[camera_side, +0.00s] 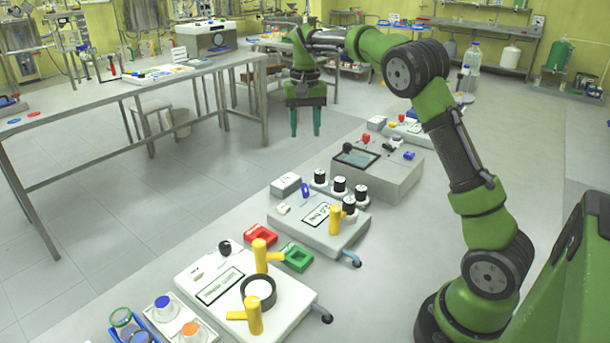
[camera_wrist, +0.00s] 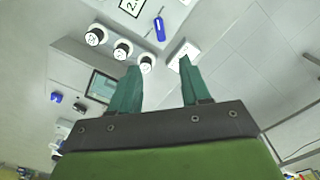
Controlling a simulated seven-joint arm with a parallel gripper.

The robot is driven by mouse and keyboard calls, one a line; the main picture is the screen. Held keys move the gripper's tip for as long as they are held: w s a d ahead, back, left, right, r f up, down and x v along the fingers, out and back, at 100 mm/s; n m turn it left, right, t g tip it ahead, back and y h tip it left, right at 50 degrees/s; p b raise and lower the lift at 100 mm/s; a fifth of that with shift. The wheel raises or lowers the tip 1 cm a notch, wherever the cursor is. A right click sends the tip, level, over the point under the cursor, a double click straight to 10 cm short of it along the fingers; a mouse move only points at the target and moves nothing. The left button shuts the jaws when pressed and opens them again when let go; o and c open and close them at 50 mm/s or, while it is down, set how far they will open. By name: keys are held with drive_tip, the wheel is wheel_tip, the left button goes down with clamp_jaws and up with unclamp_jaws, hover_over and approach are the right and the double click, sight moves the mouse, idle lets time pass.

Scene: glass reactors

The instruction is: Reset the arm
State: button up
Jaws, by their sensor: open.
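My green arm reaches over the bench from the right in the side view. My gripper (camera_side: 305,130) hangs with its teal fingers pointing down, beyond the left edge of the bench. The fingers stand apart with nothing between them. In the wrist view my gripper (camera_wrist: 160,80) also shows its two fingers parted and empty. No object touches the fingers.
Below and right are a device with a dark screen (camera_side: 357,157), a panel with black-capped knobs (camera_side: 310,232) and a front panel with yellow handles (camera_side: 215,300).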

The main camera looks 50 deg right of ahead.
drive_tip(key=s+a+r+n+t+y, duration=0.1)
drive_tip(key=s+a+n+t, duration=0.1)
drive_tip(key=s+a, duration=0.7)
drive_tip(key=s+a+r+n+t+y, duration=0.1)
drive_tip(key=s+a+n+t, duration=0.2)
drive_tip(key=s+a, duration=0.6)
drive_tip(key=s+t, duration=0.2)
drive_tip(key=s, duration=0.4)
drive_tip(key=shift+s+a, duration=0.2)
drive_tip(key=shift+s, duration=0.05)
